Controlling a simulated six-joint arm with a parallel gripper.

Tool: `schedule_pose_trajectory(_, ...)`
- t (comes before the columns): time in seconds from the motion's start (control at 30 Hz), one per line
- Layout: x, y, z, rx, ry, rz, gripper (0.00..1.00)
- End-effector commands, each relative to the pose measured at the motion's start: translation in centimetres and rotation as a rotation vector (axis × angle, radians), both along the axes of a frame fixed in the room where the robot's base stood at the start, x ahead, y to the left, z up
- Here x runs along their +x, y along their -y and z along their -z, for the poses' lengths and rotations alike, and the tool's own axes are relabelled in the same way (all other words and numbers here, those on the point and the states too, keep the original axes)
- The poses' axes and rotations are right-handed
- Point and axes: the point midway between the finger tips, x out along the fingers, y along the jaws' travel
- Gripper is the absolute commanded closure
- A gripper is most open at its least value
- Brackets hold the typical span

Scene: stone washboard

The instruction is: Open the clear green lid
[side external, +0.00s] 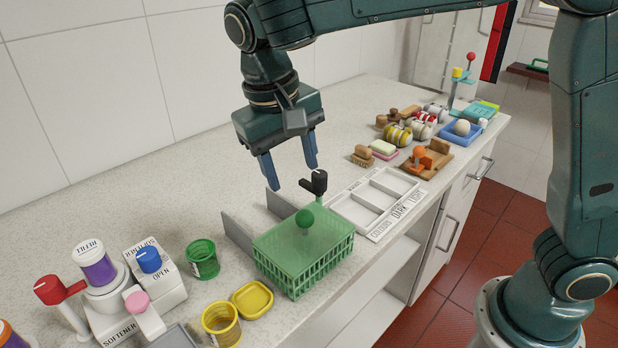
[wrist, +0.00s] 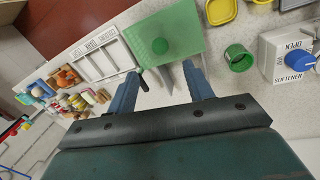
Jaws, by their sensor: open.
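The clear green lid (side external: 290,238) lies flat and closed on a green basket (side external: 312,268) at the middle of the counter. My gripper (side external: 290,172) is open and empty, above and behind the basket toward the wall. Its two blue fingers also show in the wrist view (wrist: 162,92), short of the lid. A black handle on a green post (side external: 317,183) stands at the basket's back right corner.
A white sorting tray (side external: 375,203) lies right of the basket. Grey upright panels (side external: 238,232) stand close behind and left of it. A green cup (side external: 202,259), yellow cup (side external: 221,323), yellow dish (side external: 253,300) and softener dispenser (side external: 150,270) stand left. Several small items crowd the far right.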

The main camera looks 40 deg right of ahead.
Motion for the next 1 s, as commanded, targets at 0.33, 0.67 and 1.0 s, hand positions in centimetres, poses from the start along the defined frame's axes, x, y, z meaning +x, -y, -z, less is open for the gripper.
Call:
schedule_pose_trajectory(0.33,-0.2,0.8,3.7,-0.004,-0.004,0.001,0.48)
schedule_pose_trajectory(0.67,-0.4,1.7,8.4,-0.001,-0.003,0.001,0.48)
schedule_pose_trajectory(1.0,-0.4,2.1,10.6,-0.001,-0.001,0.000,0.48)
